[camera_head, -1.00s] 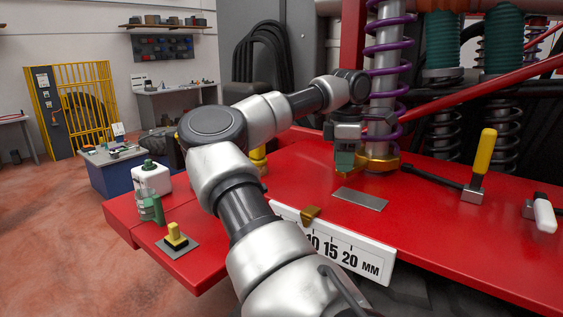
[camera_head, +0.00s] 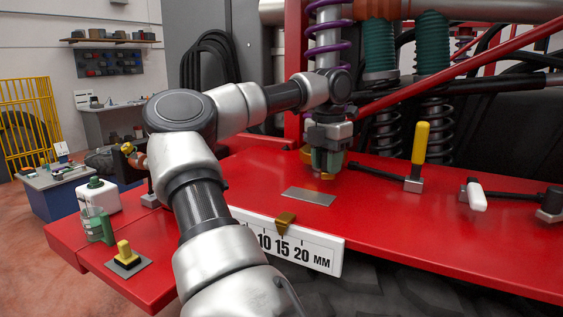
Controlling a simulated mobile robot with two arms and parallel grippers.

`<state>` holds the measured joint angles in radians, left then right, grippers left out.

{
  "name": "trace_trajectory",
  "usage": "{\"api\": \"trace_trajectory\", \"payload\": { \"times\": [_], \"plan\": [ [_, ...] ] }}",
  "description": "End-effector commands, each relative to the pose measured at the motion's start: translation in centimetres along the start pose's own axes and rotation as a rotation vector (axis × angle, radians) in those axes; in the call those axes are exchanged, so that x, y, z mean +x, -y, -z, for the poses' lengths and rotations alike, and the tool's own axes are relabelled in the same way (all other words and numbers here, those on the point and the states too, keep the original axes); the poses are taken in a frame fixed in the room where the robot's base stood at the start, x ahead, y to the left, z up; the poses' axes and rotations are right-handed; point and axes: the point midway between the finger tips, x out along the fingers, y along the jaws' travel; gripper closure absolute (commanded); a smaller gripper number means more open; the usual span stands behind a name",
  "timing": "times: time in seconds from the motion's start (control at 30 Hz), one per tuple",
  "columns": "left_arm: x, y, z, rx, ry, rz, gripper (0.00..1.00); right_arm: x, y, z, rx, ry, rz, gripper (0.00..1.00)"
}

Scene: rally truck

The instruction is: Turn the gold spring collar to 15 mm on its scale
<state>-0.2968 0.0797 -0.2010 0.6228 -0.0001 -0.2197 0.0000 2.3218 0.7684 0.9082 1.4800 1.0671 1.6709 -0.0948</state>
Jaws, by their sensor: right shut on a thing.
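The gold spring collar (camera_head: 305,154) sits at the foot of the purple coil spring (camera_head: 327,36). My right gripper (camera_head: 326,161) points down at it and is shut on part of it at the front. The gripper hides most of the collar, and a bit of gold shows below the fingers. The white mm scale (camera_head: 325,263) is on the front edge of the red bench and shows 10, 15 and 20. A gold pointer (camera_head: 286,218) stands above it, close to the 15. My left gripper is not in view.
A grey plate (camera_head: 308,196) lies flat on the red bench (camera_head: 400,230).

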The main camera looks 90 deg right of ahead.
Motion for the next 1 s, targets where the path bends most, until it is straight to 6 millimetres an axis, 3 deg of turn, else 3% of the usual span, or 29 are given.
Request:
{"api": "trace_trajectory", "payload": {
  "times": [0.03, 0.43, 0.47, 0.63, 1.0],
  "plan": [
    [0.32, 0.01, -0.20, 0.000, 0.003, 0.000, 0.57, 1.51, 0.51, 0.06, 0.003, -0.039, 0.003, 1.00],
    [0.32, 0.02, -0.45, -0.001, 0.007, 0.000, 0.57, 1.49, 0.57, 0.01, -0.003, -0.040, 0.003, 1.00],
    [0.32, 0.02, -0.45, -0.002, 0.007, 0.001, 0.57, 1.49, 0.57, 0.02, -0.002, -0.040, 0.003, 0.64],
    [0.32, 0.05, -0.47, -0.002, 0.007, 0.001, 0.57, 1.49, 0.58, 0.03, -0.001, -0.040, 0.004, 0.41],
    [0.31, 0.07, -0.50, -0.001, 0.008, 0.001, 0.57, 1.49, 0.60, 0.03, 0.003, -0.041, 0.005, 0.40]
  ]
}}
